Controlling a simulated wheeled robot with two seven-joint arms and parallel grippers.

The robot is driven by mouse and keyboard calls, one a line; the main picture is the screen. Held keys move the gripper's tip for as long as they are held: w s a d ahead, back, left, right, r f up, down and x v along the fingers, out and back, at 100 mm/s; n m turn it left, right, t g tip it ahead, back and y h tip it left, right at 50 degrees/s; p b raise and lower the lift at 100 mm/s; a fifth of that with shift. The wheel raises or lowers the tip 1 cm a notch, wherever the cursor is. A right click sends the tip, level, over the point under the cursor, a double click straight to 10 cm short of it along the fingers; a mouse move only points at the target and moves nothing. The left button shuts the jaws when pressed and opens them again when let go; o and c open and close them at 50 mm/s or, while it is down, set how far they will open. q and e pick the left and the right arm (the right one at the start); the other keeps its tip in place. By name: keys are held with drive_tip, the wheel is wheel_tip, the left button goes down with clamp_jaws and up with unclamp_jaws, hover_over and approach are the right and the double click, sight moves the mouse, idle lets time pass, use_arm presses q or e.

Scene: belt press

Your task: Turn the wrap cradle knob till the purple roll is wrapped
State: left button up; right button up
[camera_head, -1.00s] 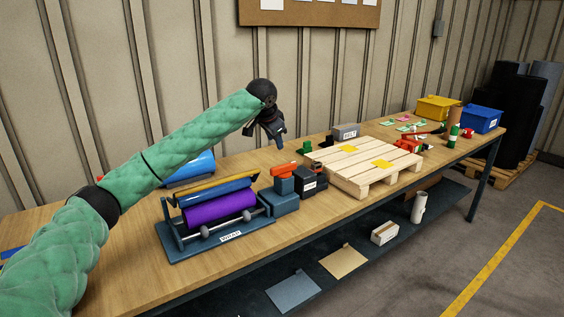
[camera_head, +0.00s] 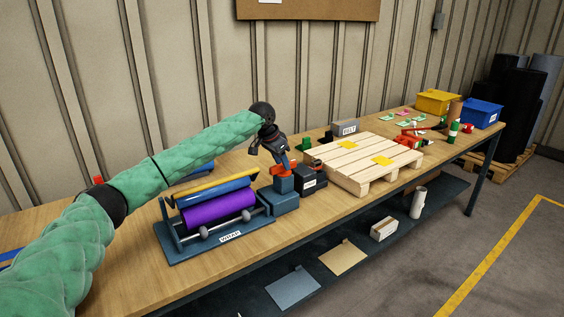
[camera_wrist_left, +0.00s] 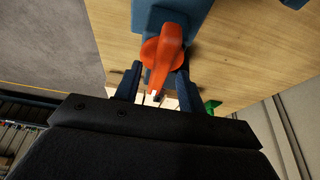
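The wrap cradle (camera_head: 165,236), a blue frame labelled WRAP, stands on the bench with the purple roll (camera_head: 218,209) lying in it; purple shows on its front. The orange knob (camera_head: 279,170) sits on the blue block at the cradle's right end. My left gripper (camera_head: 283,163) points down at the knob and hides part of it. In the left wrist view the knob (camera_wrist_left: 166,55) shows its bar and a white tip between the two dark fingers of my gripper (camera_wrist_left: 155,88). The fingers are open, with a gap visible on the left side. My right gripper is out of view.
A dark box (camera_head: 311,180) stands close right of the knob block. A wooden pallet (camera_head: 352,162) lies beyond it, with a grey labelled box (camera_head: 345,129) behind. Yellow (camera_head: 437,102) and blue (camera_head: 481,114) bins stand at the far end. Bare bench lies in front of the cradle.

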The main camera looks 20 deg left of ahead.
use_arm(q)
drive_tip(key=shift+w+d+f, duration=0.1)
drive_tip(key=shift+w+f, duration=0.15)
drive_tip(key=shift+f, duration=0.45)
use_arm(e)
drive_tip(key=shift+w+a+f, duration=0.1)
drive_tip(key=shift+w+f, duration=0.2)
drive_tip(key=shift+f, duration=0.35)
use_arm(q)
drive_tip(key=shift+r, duration=0.1)
drive_tip(key=shift+c, duration=1.1)
clamp_jaws()
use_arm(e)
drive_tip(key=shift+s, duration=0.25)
